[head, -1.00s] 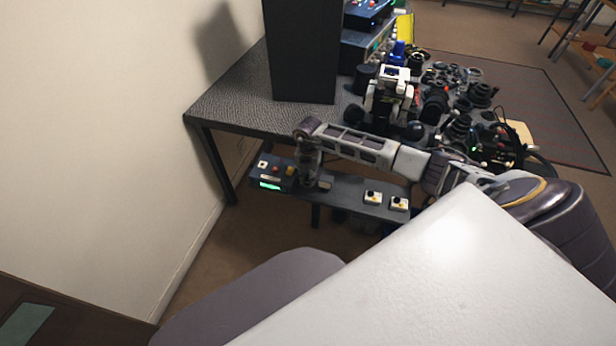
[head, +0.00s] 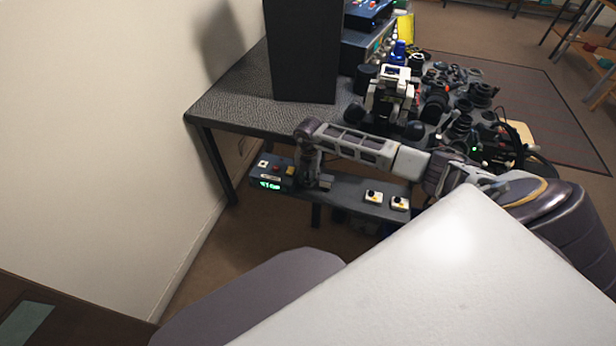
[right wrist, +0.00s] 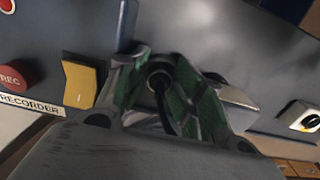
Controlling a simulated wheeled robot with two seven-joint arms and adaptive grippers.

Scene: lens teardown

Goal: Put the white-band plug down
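My right gripper (head: 309,182) points down at the low shelf, just right of the recorder box (head: 266,171). In the right wrist view its two green-padded fingers (right wrist: 160,82) close in on both sides of a dark round plug (right wrist: 159,72). A black cable runs from the plug toward the camera. The fingers appear shut on the plug. A white band cannot be made out clearly, and the plug's far end is hidden. The recorder (right wrist: 45,50) fills the left of the wrist view, with a red REC button and a yellow switch. My left gripper is not in view.
Two white-and-yellow blocks with black tops (head: 374,196) (head: 398,203) sit on the shelf (head: 345,187) to the right. A grey block (right wrist: 232,103) is close beside the right finger. The table (head: 235,108) behind holds a tall black panel (head: 304,50) and crowded lens parts.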

